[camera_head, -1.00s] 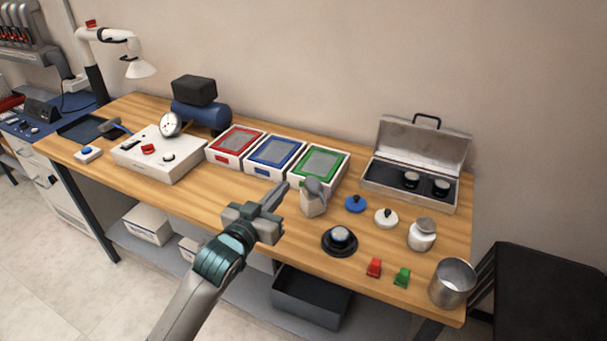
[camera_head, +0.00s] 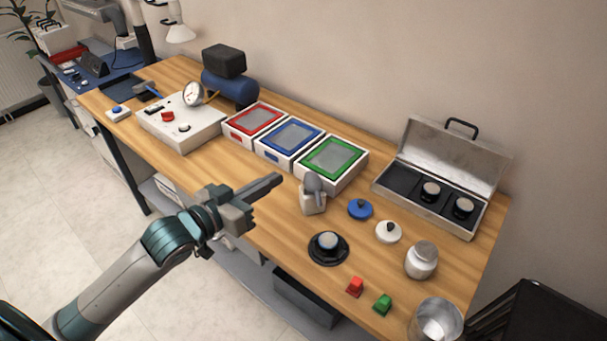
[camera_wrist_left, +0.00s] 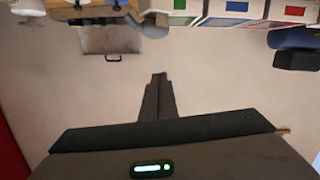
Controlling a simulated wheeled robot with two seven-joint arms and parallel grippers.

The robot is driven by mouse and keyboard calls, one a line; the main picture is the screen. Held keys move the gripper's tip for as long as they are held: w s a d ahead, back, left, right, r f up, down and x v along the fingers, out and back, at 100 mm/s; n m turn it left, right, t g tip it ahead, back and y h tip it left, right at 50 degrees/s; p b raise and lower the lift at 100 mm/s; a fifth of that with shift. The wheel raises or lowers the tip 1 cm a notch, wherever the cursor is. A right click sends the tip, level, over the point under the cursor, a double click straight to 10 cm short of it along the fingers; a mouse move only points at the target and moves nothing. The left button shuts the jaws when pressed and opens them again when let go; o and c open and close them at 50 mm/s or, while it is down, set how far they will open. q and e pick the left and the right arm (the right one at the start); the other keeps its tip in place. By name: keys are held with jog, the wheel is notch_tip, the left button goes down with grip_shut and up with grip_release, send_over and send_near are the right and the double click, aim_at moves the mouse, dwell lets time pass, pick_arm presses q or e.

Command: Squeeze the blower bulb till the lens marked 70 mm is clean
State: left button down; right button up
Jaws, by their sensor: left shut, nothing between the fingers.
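A grey blower bulb (camera_head: 313,184) stands upright in a pale holder (camera_head: 313,203) near the middle of the bench. A lens (camera_head: 328,240) sits on a round black stand (camera_head: 327,257) in front of it. Two more lenses, one (camera_head: 431,189) and another (camera_head: 463,206), lie in an open metal case (camera_head: 410,205). No 70 mm marking is legible on any of them. My left gripper (camera_head: 277,180) is shut and empty, left of the bulb and apart from it. Its closed fingers also show in the left wrist view (camera_wrist_left: 158,82). My right gripper is out of view.
Red (camera_head: 256,119), blue (camera_head: 290,139) and green (camera_head: 332,159) framed trays stand behind the bulb.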

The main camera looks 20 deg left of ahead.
pick_arm(q)
jog(key=p, duration=0.4)
send_over(313, 182)
jog(key=a, duration=0.3)
jog(key=f, duration=0.4)
jog(key=s+f, duration=0.1)
jog(key=shift+s+d+f, duration=0.1)
jog(key=shift+d+f, duration=0.1)
jog(key=shift+d, duration=0.15)
jog(key=shift+f, duration=0.1)
